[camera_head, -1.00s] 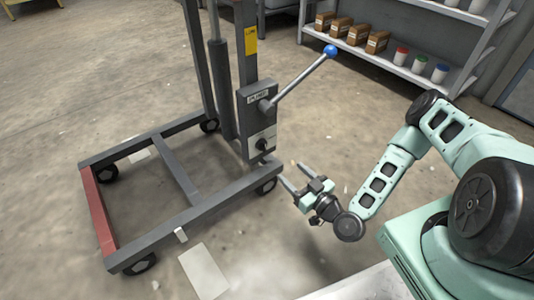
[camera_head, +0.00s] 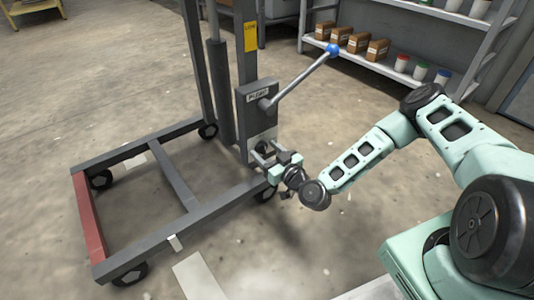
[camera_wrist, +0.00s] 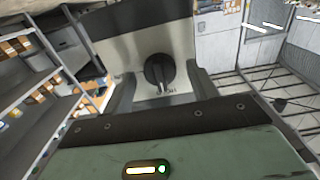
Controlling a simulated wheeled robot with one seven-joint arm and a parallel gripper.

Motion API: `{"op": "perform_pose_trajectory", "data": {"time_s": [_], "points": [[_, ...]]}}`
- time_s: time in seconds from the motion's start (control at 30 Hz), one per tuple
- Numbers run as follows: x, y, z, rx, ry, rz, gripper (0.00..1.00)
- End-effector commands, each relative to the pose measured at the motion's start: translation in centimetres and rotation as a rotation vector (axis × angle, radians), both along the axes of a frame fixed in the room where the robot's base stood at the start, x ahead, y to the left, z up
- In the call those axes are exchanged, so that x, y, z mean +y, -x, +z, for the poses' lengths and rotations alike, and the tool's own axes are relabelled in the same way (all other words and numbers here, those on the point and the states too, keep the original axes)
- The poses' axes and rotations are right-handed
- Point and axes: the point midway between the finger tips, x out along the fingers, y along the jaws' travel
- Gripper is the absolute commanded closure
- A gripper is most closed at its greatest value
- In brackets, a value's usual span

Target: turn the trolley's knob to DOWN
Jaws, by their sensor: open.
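The trolley (camera_head: 187,205) is a grey wheeled frame with a red bar and an upright mast. A grey box (camera_head: 257,100) on its mast carries a lever with a blue ball (camera_head: 332,50). Below the box is a light plate with the black round knob (camera_wrist: 158,72), clear in the wrist view. Lettering under the knob is too small to read surely. My gripper (camera_head: 262,152) is open at the plate, its fingers on either side of the knob's line in the wrist view (camera_wrist: 155,95). In the head view the gripper hides the knob. I cannot tell whether the fingers touch it.
A shelf (camera_head: 385,68) with brown boxes and lidded jars stands behind, at the upper right. Pale sheets (camera_head: 200,278) lie on the floor near the trolley. The floor between the trolley and the shelf is clear.

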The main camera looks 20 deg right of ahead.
Motion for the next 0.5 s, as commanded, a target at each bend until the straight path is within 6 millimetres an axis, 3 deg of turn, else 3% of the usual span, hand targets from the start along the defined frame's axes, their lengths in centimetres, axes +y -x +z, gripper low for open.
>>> {"op": "perform_pose_trajectory", "data": {"time_s": [0.1, 0.27, 0.5], "points": [[-0.02, 0.02, 0.01, 0.000, 0.000, 0.000, 0.44], [-0.02, 0.03, 0.00, 0.000, 0.000, 0.000, 0.86], [-0.03, 0.04, 0.03, 0.003, -0.009, 0.000, 0.86]]}}
